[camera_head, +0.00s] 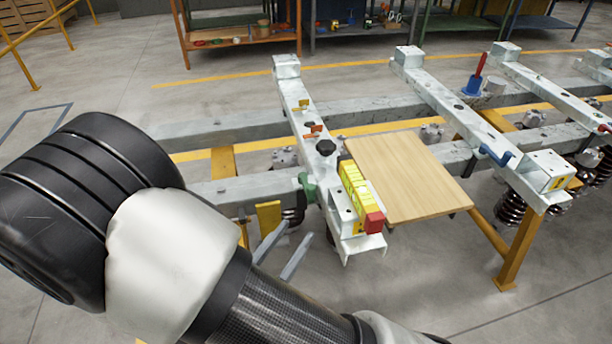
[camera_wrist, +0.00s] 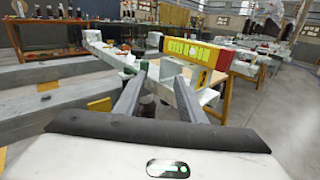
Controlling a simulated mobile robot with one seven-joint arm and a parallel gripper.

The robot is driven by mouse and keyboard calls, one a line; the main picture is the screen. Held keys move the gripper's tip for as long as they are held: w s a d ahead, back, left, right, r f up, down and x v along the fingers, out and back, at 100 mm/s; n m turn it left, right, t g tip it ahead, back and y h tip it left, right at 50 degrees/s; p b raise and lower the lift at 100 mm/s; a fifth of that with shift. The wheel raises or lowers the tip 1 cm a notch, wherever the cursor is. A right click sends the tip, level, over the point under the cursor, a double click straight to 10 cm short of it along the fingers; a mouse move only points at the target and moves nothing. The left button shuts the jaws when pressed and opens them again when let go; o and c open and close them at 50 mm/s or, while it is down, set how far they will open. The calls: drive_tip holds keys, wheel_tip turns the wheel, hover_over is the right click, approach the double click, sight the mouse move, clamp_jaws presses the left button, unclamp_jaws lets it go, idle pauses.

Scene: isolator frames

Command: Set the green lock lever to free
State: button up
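The green lock lever (camera_head: 308,187) is a small green part on the left side of the near pale metal beam (camera_head: 297,100). In the wrist view a bit of green (camera_wrist: 144,66) shows just beyond the fingertips, partly hidden and too small to tell its setting. My gripper (camera_head: 283,250) is open and empty, with two grey fingers apart. It is in front of and below the green part in the head view, apart from it. In the wrist view the fingers (camera_wrist: 158,76) point forward towards the beam end.
A yellow block (camera_head: 354,186) with a red end (camera_head: 374,222) sits on the beam's near end. A black knob (camera_head: 326,147) stands farther along. A wooden board (camera_head: 410,178) lies to the right. A blue lever (camera_head: 495,155) is on another beam. A yellow plate (camera_head: 269,218) stands near my fingers.

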sight(309, 193)
drive_tip(key=shift+n+t+y, duration=0.6)
drive_tip(key=shift+n+y, duration=0.2)
drive_tip(key=shift+n, duration=0.1)
drive_tip(key=b+x, duration=0.1)
drive_tip(key=x, duration=0.4)
drive_tip(key=a+f+x, duration=0.1)
drive_tip(key=x, duration=0.4)
drive_tip(key=a+f+b+x, duration=0.1)
drive_tip(key=x, duration=0.5)
drive_tip(key=shift+w+f+b, duration=0.1)
drive_tip(key=shift+w+b, duration=0.25)
drive_tip(key=shift+w, duration=0.05)
clamp_jaws()
